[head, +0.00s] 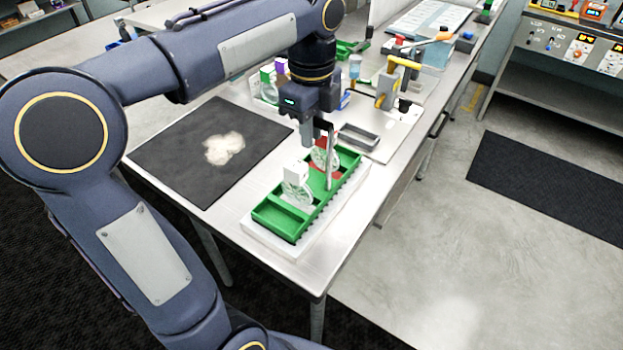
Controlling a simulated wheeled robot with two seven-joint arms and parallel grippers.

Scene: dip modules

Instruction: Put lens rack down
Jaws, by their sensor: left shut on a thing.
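The lens rack (272,217) is a long green tray with dark notched edging along its near right side. My left gripper (318,140) points down at the rack's far half and is shut on the rack; the exact grip point is partly hidden by the fingers and the red piece. The rack is level, over a white slab (257,234) at the table's near corner. I cannot tell whether it touches the slab. My right gripper is out of view.
A black mat (170,155) with a pale crumpled cloth (224,148) lies left of the rack on the table. Behind are a grey tray (358,137), a yellow-handled tool (388,88) and several small items. The table's right edge is close to the rack.

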